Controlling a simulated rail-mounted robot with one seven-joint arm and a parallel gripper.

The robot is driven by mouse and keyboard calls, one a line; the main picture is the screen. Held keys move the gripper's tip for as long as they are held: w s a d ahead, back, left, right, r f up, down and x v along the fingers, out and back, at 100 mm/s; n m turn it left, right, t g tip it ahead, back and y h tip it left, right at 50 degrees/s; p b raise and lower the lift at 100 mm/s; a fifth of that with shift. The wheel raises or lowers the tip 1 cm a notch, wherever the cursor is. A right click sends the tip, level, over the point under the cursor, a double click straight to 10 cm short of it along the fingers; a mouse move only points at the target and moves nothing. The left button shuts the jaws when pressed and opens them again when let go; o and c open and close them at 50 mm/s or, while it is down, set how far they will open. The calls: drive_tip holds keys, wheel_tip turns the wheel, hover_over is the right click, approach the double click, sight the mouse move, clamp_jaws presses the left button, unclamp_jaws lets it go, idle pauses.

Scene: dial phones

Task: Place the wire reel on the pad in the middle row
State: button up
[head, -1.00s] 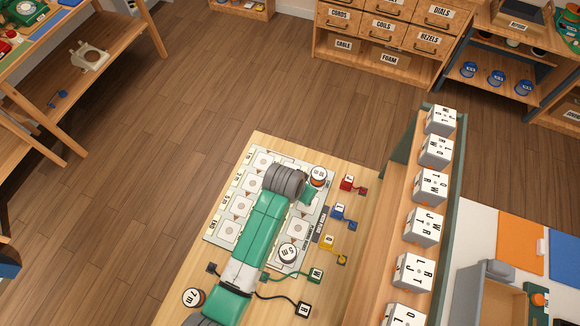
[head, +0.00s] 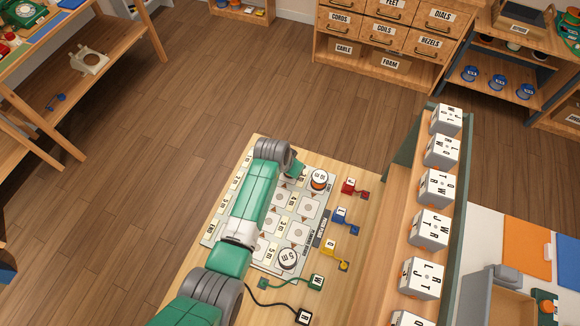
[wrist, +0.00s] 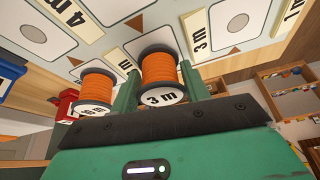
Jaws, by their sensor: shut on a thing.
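My gripper (head: 297,170) is over the far part of the pale board (head: 322,208), which has square pads in rows and metre labels. In the wrist view my gripper (wrist: 157,88) is shut on an orange wire reel (wrist: 157,70), with "3 m" on its white end. The reel is upright between the fingers, its far end close to the board; I cannot tell if it touches. In the head view my arm hides this reel. Another orange reel (wrist: 95,88) stands beside it; it also shows in the head view (head: 319,178). A "5 m" reel (head: 288,258) stands on the near part.
Right of the board are small red (head: 349,186), blue (head: 339,214), yellow (head: 329,247) and green (head: 316,281) lettered blocks with wires. A raised shelf with several white letter cubes (head: 429,229) stands further right. Open floor lies left of the table.

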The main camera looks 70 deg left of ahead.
drive_tip(key=shift+f, duration=0.3)
drive_tip(key=o, duration=1)
drive_tip(key=shift+r, duration=0.1)
drive_tip(key=shift+o, duration=0.2)
drive_tip(key=p+v, duration=0.3)
drive_tip(key=v, duration=0.9)
drive_tip(key=shift+r, duration=0.25)
